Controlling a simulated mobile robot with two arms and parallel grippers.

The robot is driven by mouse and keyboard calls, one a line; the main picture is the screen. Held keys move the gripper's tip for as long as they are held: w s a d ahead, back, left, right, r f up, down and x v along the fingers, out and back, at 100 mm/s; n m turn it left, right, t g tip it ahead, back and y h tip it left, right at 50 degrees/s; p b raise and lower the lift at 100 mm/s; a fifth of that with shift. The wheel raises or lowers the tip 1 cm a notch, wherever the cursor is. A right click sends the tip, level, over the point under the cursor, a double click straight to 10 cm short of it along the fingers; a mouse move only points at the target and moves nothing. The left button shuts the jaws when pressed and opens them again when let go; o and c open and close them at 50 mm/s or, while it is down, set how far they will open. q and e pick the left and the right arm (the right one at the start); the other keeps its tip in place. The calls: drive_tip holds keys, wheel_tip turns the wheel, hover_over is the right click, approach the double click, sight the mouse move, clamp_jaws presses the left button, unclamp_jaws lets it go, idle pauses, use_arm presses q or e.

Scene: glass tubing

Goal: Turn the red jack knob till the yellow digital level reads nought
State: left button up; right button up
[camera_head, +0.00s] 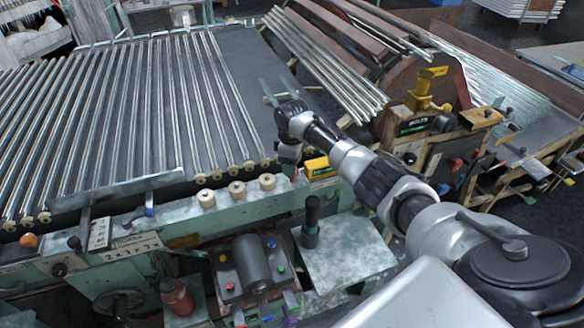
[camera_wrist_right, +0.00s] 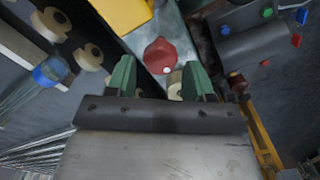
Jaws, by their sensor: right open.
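The red jack knob (camera_wrist_right: 160,56) shows in the right wrist view, with a small pale dot on its lower edge. In the head view I cannot make it out; my right gripper may hide it. The yellow digital level (camera_head: 318,167) sits on the green frame just right of my gripper, and its yellow body (camera_wrist_right: 124,12) is cut by the top edge in the wrist view. Its reading is not legible. My right gripper (camera_wrist_right: 160,80) is open with green fingertips apart. The knob appears beyond them, between their lines; no contact shows. My left gripper is out of view.
Cream rollers (camera_head: 237,188) line the front rail, with long glass tubes (camera_head: 130,110) behind. A black upright handle (camera_head: 311,215) stands on the pale green plate (camera_head: 345,255). A box with coloured buttons (camera_head: 252,265) and a red bottle (camera_head: 177,297) stand in front.

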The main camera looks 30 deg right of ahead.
wheel_tip(320, 180, up, 9)
drive_tip(key=b, duration=0.1)
drive_tip(key=shift+f, duration=0.15)
idle(0.4)
